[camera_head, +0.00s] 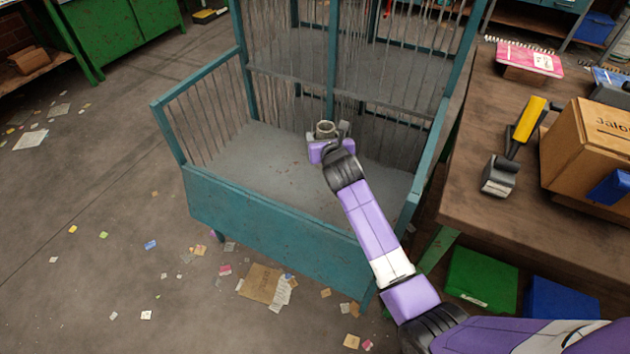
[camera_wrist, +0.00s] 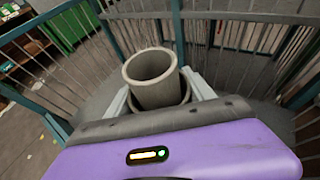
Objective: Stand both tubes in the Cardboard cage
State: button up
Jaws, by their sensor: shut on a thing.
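The Cardboard cage (camera_head: 275,225) is a teal metal frame with thin wire bars, a solid lower front and a grey floor. My gripper (camera_head: 328,140) reaches over its front into the cage. It is shut on a grey, hollow tube (camera_head: 325,128), which is held upright with its open end up. In the wrist view the tube (camera_wrist: 152,78) stands between the two pale fingers, and a wider grey ring (camera_wrist: 186,92) shows around its lower part. I cannot tell if that ring is the second tube. The tube's bottom end is hidden, so contact with the floor is unclear.
A wooden bench (camera_head: 545,225) stands to the right, with a cardboard box (camera_head: 590,150), a yellow-and-black tool (camera_head: 525,122) and a pink notebook (camera_head: 530,58). Green (camera_head: 480,278) and blue bins lie below it. Paper scraps litter the floor at left.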

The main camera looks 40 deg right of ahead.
notch_tip(320, 180, down, 17)
jog(key=b, duration=0.7)
jog(key=shift+f, duration=0.1)
jog(key=shift+f, duration=0.2)
jog(key=o, duration=1.3)
jog(key=shift+r, duration=0.1)
jog(key=shift+s+a+r, duration=0.1)
jog(key=shift+a+r, duration=0.05)
jog(key=p+v, duration=0.4)
jog(key=v, duration=0.7)
jog(key=shift+s+a, duration=0.2)
jog(key=shift+s, duration=0.05)
